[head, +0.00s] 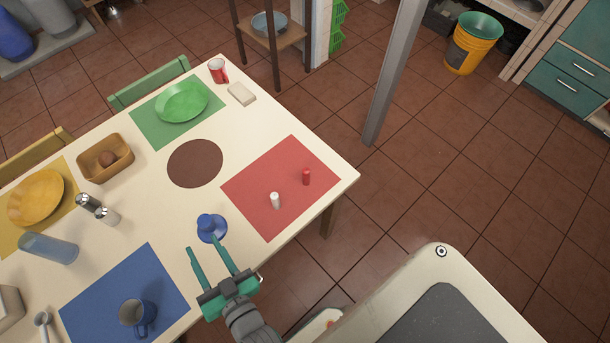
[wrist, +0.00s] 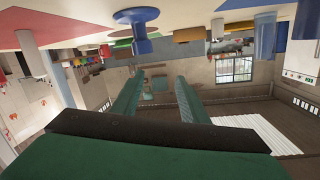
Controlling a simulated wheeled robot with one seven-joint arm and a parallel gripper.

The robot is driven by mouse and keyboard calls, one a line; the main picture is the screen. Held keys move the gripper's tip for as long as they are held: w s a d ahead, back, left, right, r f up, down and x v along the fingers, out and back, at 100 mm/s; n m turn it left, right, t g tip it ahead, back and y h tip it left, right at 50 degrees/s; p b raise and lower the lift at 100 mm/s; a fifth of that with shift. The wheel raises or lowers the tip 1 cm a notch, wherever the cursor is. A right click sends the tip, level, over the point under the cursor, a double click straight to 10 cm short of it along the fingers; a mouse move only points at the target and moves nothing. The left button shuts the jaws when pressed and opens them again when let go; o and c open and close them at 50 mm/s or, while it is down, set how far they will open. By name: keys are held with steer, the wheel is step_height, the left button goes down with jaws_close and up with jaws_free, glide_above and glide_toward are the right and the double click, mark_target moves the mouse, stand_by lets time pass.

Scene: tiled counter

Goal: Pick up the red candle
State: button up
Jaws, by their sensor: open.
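The red candle (head: 306,177) is a small cylinder standing upright on the red placemat (head: 261,177), at the table's right side. A white candle (head: 275,200) stands upright on the same mat, nearer to my gripper. My gripper (head: 203,245) is open and empty, with its fingers by the blue holder-like object (head: 211,228), left of and nearer than the red candle. The wrist view seems upside down; it shows the open fingers (wrist: 160,80), the blue object (wrist: 138,24) and a pale cylinder, probably the white candle (wrist: 29,52). I cannot make out the red candle there.
A blue mug (head: 135,314) stands on the blue mat (head: 91,306) at the front. Shakers (head: 106,215), a brown basket (head: 105,169) and a yellow plate (head: 36,198) are at left. A brown round mat (head: 195,163) lies bare mid-table; the table edge is close right.

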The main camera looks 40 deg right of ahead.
steer(key=w+a+r+n+y, duration=0.2)
steer(key=w+r+n+y, duration=0.25)
steer(key=w+r, duration=0.6)
steer(key=w+a+r+n+y, duration=0.2)
steer(key=w+r+n+y, duration=0.35)
steer(key=w, duration=0.85)
steer(key=n+g+h, duration=1)
steer(key=g, duration=0.6)
glide_above(307, 177)
steer(key=w, duration=0.2)
steer(key=f, duration=1.3)
steer(key=shift+s+d+f, duration=0.15)
steer(key=shift+s+d, duration=0.05)
steer(key=shift+d, duration=0.1)
steer(key=shift+s+d+f, duration=0.15)
steer(key=shift+d+f, duration=0.05)
steer(key=shift+f, duration=0.05)
step_height(307, 177, down, 10)
steer(key=shift+s+a+f, duration=0.1)
steer(key=shift+s+a, duration=0.05)
